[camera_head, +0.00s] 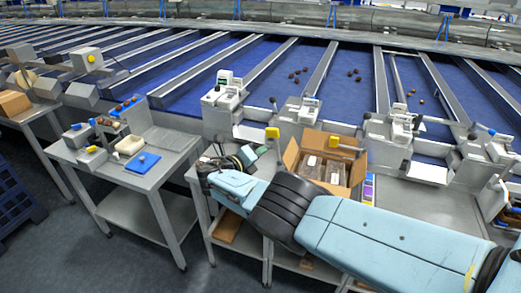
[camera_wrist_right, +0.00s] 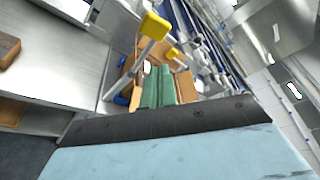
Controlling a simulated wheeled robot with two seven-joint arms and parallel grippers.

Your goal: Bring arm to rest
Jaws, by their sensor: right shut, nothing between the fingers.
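My right arm, light blue with a black joint, comes in from the right in the head view and reaches across the front of the benches. My right gripper (camera_head: 247,156) is at its end, above the bench left of the open cardboard box (camera_head: 293,155). In the wrist view the green fingers of the right gripper (camera_wrist_right: 158,88) are together, with nothing seen between them. They overlap part of the cardboard box behind. My left gripper is not in view.
Yellow-topped posts (camera_head: 272,132) stand near the box. Blue sorting lanes (camera_head: 265,87) with several dates run behind.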

